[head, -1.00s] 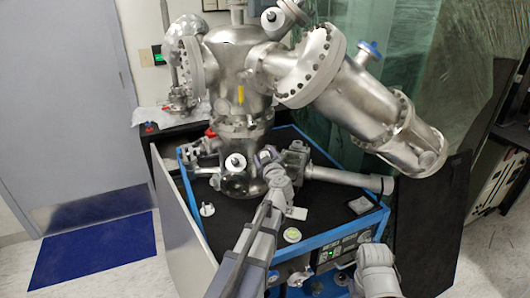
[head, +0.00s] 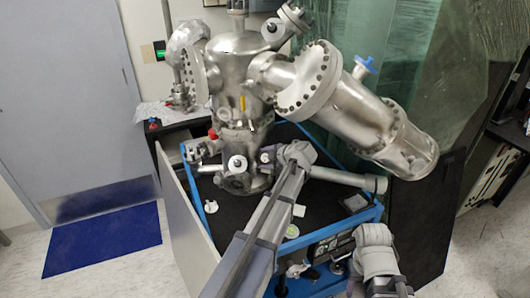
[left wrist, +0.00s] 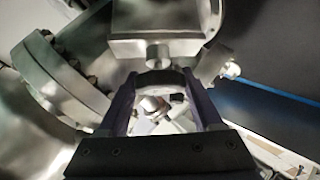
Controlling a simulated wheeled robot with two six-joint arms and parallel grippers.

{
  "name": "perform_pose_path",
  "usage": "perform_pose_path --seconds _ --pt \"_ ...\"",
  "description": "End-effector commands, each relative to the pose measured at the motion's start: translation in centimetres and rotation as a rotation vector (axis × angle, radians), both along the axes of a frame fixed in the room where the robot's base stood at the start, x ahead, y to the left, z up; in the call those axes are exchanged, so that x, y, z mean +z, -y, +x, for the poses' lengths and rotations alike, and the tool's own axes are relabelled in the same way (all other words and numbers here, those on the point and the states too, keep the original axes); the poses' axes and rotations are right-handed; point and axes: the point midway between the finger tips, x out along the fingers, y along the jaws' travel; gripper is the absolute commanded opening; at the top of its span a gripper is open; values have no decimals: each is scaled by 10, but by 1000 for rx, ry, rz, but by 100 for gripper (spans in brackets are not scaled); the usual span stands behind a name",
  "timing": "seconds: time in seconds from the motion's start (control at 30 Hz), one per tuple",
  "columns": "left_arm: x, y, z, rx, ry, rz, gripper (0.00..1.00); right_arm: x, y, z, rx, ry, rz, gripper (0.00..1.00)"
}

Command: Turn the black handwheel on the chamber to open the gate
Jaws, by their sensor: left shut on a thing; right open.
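The silver chamber (head: 238,75) stands on a blue-edged black cart top. My left gripper (head: 275,154) is low at the chamber's right side. In the left wrist view, its two fingers (left wrist: 160,95) are shut on the dark curved rim of the black handwheel (left wrist: 160,78), in front of a metal block with a short round shaft (left wrist: 158,50). In the head view my wrist and gripper hide most of the wheel. My right gripper (head: 371,238) is at the cart's front right corner, open and away from the chamber; its fingers are hard to make out.
A large angled cylinder (head: 352,113) with flanges juts to the right above the cart. A horizontal tube (head: 345,178) runs right, just beyond my left wrist. Small loose parts lie on the cart top (head: 228,225). A blue mat (head: 103,238) lies on the floor at left.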

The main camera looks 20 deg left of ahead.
Motion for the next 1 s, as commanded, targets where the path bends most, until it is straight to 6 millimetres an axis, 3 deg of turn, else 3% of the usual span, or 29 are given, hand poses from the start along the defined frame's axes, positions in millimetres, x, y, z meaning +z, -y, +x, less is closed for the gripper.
perform_pose_path --seconds 0.03,0.5,1.0 --pt "6 -1 3 32 4 -29 11 11 0 0 0 0 0 50" --pt "3 -1 1 341 43 -336 11 52 0 0 0 0 0 50" --pt "-1 0 -2 550 71 -544 11 72 0 0 1 0 0 50"
